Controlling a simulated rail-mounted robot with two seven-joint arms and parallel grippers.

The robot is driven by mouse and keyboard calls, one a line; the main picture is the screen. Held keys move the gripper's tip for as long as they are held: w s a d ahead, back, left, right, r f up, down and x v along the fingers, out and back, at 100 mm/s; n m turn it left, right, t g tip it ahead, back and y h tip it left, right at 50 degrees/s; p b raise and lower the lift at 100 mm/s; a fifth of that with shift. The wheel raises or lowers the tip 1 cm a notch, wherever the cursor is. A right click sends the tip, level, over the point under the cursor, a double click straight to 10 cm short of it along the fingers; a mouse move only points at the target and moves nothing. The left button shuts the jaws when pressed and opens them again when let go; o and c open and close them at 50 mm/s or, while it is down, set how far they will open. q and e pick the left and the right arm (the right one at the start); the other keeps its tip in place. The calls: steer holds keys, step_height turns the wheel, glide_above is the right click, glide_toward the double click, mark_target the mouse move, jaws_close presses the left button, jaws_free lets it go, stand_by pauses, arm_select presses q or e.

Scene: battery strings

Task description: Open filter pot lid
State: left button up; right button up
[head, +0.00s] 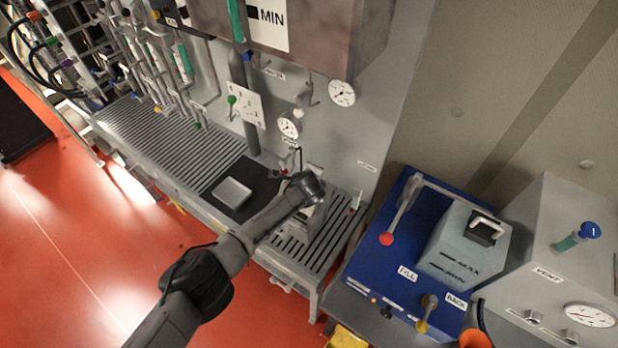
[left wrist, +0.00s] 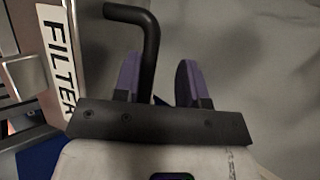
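In the left wrist view my left gripper (left wrist: 158,72) has its two purple fingers apart. A black bent handle (left wrist: 147,50) rises between them, nearer the left finger, with a clear gap to the right finger. Whether it touches the left finger I cannot tell. A white FILTER label (left wrist: 56,60) is at the left. In the head view my left arm reaches to the bench by the wall, and its wrist end hides most of the filter pot there. A thin dark handle (head: 299,158) shows just above the wrist. The lid cannot be made out. My right gripper is not in view.
A slatted grey bench (head: 190,150) runs along the wall, with a pale square tray (head: 232,192) on a black mat. Gauges (head: 342,93) and a grey tank hang above. A blue unit (head: 370,250) with a red-knobbed lever stands at right. Red floor is open at lower left.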

arm_select(q)
steer(key=shift+s+r, duration=0.25)
steer(key=shift+r, duration=0.15)
steer(key=p+v, duration=0.1)
steer(key=v, duration=1.2)
steer(key=shift+f, duration=0.1)
